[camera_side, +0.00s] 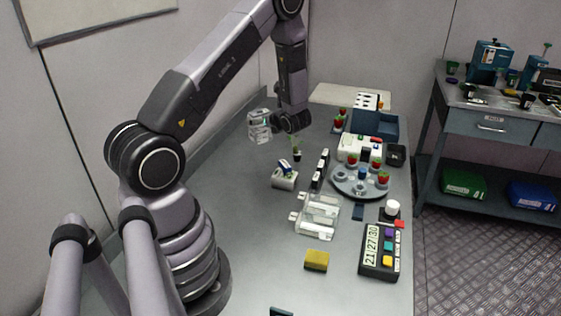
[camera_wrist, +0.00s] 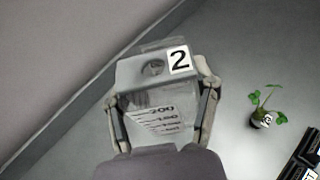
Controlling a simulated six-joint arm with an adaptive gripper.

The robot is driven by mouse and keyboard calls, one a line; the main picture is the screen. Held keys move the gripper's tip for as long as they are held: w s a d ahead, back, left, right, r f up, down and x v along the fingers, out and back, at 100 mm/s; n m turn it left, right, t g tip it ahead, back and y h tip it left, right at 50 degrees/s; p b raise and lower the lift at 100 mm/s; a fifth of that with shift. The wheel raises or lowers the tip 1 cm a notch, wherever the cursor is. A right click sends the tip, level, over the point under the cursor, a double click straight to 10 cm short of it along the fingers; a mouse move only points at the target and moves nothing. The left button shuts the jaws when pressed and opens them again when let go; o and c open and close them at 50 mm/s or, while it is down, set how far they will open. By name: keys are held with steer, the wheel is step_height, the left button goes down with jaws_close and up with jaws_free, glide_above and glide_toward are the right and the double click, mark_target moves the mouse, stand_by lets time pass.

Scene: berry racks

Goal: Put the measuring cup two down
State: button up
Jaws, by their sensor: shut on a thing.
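The measuring cup (camera_wrist: 160,95) is clear, with a black "2" on a white label and a printed scale including 200. It fills the middle of the wrist view, between the two fingers of my gripper (camera_wrist: 161,90), which are shut on its sides. In the side view the cup (camera_side: 259,126) is at the far left part of the bench, close to the wall, and looks to be held above the bench top. I cannot tell its exact height. My gripper (camera_side: 275,122) is partly hidden behind the cup and wrist there.
A small potted plant (camera_wrist: 262,117) with a label stands right of the cup, and shows in the side view (camera_side: 296,152). Dark blocks (camera_wrist: 302,160) stand beyond it. A clear rack (camera_side: 318,215), yellow sponge (camera_side: 317,260) and round grey plate (camera_side: 345,190) crowd the right. The bench's left side (camera_side: 225,190) is clear.

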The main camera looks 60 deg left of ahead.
steer(key=w+a+f+m+t, duration=0.1)
steer(key=w+a+f, duration=0.2)
steer(key=w+a, duration=0.65)
steer(key=shift+w+a+f, duration=0.4)
steer(key=shift+w+f, duration=0.25)
steer(key=shift+f, duration=0.85)
steer(key=shift+w+a+f, duration=0.4)
steer(key=shift+w+f, duration=0.3)
steer(key=shift+f, duration=0.8)
steer(key=shift+w+a+f, duration=0.4)
steer(key=shift+w+f, duration=0.25)
steer(key=shift+f, duration=0.85)
steer(key=o, duration=1.1)
steer(key=shift+f, duration=0.15)
steer(key=shift+o, duration=0.2)
